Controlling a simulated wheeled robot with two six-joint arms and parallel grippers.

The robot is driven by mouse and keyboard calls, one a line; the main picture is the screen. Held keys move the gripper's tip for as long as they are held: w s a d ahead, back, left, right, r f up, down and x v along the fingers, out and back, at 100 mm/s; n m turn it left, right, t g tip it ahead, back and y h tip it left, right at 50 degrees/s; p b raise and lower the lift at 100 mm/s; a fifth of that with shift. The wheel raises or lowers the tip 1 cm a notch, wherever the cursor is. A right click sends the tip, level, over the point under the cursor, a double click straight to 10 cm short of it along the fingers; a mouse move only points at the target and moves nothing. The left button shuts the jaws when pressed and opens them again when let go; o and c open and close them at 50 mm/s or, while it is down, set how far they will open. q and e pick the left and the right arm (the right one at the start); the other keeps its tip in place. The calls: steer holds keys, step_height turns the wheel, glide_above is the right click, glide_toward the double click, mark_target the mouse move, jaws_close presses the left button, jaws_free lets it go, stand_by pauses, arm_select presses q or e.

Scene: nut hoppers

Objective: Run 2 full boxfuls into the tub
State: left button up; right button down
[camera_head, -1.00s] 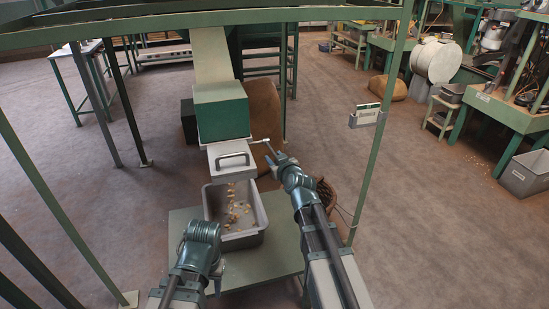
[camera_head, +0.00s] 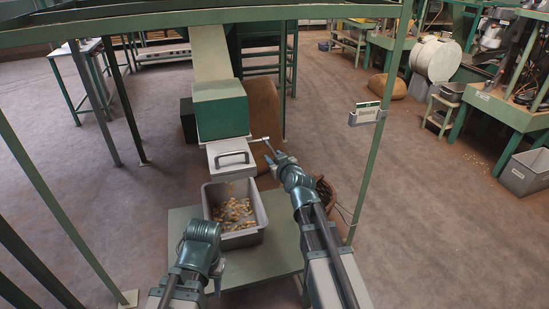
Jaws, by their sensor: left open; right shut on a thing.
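A grey tub (camera_head: 259,208) stands on a green stand under the chute, with a layer of nuts (camera_head: 234,212) on its floor. Above it is the green box (camera_head: 220,111) at the foot of the sloping chute. Below the box is a white drawer-like part (camera_head: 218,159) with a dark handle (camera_head: 233,158). My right gripper (camera_head: 268,146) is at the right side of the white part, shut on a small lever (camera_head: 258,140) there. My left gripper (camera_head: 214,286) is low at the front left of the tub, apart from it, and its fingers are mostly hidden by its arm.
The green stand (camera_head: 270,266) has bare room in front of the tub. Brown sacks (camera_head: 262,105) stand behind the chute. A wicker basket (camera_head: 326,192) is partly hidden behind my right arm.

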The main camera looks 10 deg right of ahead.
steer(key=shift+w, duration=0.1)
steer(key=shift+c, duration=2.4)
jaws_free()
